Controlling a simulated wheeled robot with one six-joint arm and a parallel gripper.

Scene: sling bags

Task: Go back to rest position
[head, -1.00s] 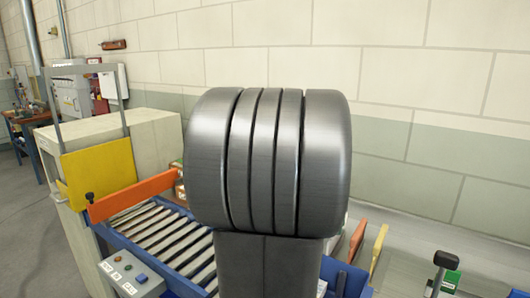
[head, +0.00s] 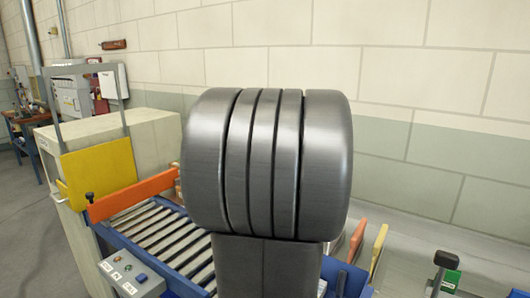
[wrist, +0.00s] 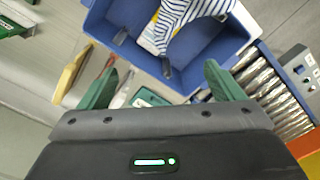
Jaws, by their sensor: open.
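My gripper (wrist: 160,70) shows in the wrist view with its two green fingers spread wide apart and nothing held between them. Beyond the fingertips is a blue bin (wrist: 113,32) with a blue-and-white striped cloth item (wrist: 190,14) inside, partly cut off by the top edge. In the head view my large dark grey arm link fills the middle and hides much of what is behind it. My gripper does not show in the head view.
A roller conveyor (head: 160,240) with an orange bar (head: 130,195) runs at left, beside a control box (head: 130,276) and a beige machine (head: 155,135) with a yellow panel (head: 98,172). A black-knobbed lever (head: 446,260) stands at right. A block wall is behind.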

